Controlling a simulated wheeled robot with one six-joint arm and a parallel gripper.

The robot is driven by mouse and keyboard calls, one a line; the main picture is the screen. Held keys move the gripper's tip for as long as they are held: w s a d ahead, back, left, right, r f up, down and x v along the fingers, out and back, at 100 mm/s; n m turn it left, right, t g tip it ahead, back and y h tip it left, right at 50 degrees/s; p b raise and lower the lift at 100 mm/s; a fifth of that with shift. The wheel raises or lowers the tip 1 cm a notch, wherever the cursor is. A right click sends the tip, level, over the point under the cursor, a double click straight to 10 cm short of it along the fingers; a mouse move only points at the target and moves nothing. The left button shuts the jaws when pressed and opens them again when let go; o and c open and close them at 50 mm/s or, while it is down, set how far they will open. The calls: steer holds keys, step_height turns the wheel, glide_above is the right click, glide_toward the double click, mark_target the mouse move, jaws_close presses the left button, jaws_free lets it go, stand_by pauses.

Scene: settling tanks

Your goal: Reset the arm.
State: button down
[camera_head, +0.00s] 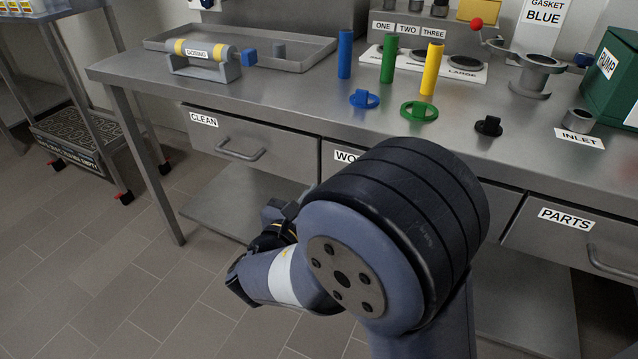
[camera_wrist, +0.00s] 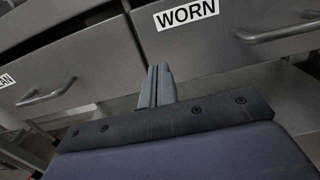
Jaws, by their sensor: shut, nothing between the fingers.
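My gripper (camera_wrist: 158,84) shows in the wrist view with its two fingers together and nothing between them. It points toward the drawer fronts below the bench top. The drawer labelled WORN (camera_wrist: 215,45) is just beyond the fingertips, and I cannot tell whether they touch it. In the head view my arm is folded in front of the bench and hides most of the WORN drawer (camera_head: 340,157). The fingers themselves are hidden in that view.
The steel bench (camera_head: 300,105) carries a tray (camera_head: 165,42), a dosing unit (camera_head: 205,60), blue, green and yellow cylinders, small rings and a green pump box (camera_head: 612,85). The CLEAN drawer (camera_head: 270,150) and PARTS drawer (camera_head: 530,230) look shut. Floor at left (camera_head: 100,260) is clear.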

steer(key=p+v, duration=0.1)
steer(key=v, duration=0.6)
steer(key=shift+s+a, duration=0.15)
steer(key=shift+s, duration=0.05)
